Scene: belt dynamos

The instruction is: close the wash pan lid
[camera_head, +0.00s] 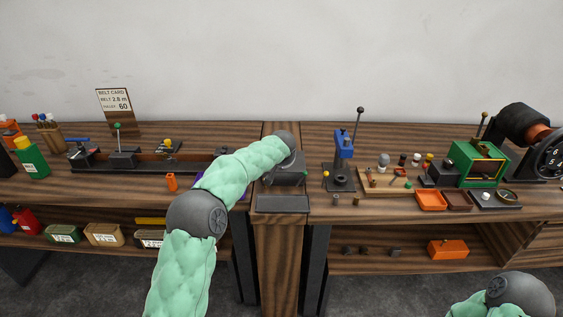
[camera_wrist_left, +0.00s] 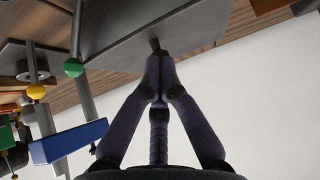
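A dark grey metal box (camera_head: 288,177), which I take to be the wash pan, stands at the bench's middle in the head view. My left arm reaches over it, and its wrist hides much of the box and the gripper. In the left wrist view, my left gripper (camera_wrist_left: 157,58) has its fingertips together at a short dark peg (camera_wrist_left: 155,44) on a tilted grey panel (camera_wrist_left: 140,28), seemingly the lid and its handle. The peg appears held between the fingertips. How far open the lid stands is hidden. My right gripper is out of view.
A flat dark grey plate (camera_head: 283,204) lies in front of the box. A blue press (camera_head: 343,146) stands to the right, beside a wooden tray of small parts. A long dark rail fixture (camera_head: 145,166) lies to the left. A green machine (camera_head: 478,164) stands farther right.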

